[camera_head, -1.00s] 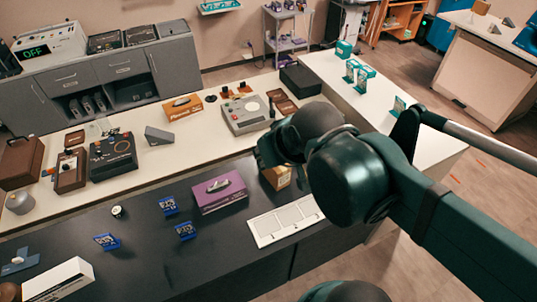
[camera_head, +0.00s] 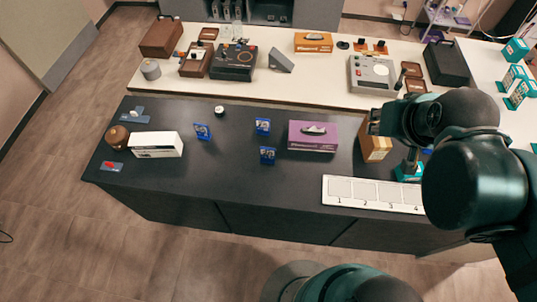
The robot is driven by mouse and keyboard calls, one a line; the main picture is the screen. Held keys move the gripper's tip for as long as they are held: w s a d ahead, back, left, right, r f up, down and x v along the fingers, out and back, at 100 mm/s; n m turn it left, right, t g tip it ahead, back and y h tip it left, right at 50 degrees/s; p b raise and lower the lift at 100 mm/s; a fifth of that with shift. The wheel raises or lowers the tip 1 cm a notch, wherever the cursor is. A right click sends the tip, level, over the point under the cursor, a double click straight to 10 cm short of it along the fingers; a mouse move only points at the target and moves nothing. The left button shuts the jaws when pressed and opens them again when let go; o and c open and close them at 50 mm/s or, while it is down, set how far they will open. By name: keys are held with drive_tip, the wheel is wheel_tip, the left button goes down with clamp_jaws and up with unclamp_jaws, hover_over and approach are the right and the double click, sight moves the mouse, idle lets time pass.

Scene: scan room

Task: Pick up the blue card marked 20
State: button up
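Three small blue cards stand on the dark counter (camera_head: 235,185): a left card (camera_head: 202,131), an upper middle card (camera_head: 263,126) and a lower middle card (camera_head: 268,155). Each bears pale markings too small to read, so I cannot tell which is marked 20. My gripper (camera_head: 376,122) is at the right, at the end of my dark arm, beside and partly over a brown box. It is well right of the cards and touches none of them. Its fingers are too dark and small to show whether they are open.
A purple box (camera_head: 313,136) stands right of the cards. A white numbered tray (camera_head: 372,194) lies at the front right, near a teal item (camera_head: 408,171). A white box (camera_head: 156,145) and brown round object (camera_head: 117,136) stand left. The counter's front middle is clear.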

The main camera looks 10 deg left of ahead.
drive_tip(key=shift+o, duration=0.3)
drive_tip(key=shift+a, duration=0.1)
idle(0.4)
drive_tip(key=n+g+b, duration=0.7)
drive_tip(key=n+b, duration=0.2)
drive_tip(key=n, duration=0.8)
hover_over(268, 148)
drive_tip(key=f, duration=3.2)
drive_tip(key=shift+w+d+f, duration=0.1)
drive_tip(key=shift+w+d, duration=0.05)
drive_tip(key=shift+d, duration=0.15)
drive_tip(key=shift+a+f+n, duration=0.4)
drive_tip(key=shift+f, duration=0.25)
drive_tip(key=shift+f, duration=0.1)
drive_tip(key=shift+f+b, duration=0.35)
drive_tip(key=shift+f, duration=0.8)
drive_tip(key=shift+f, duration=0.1)
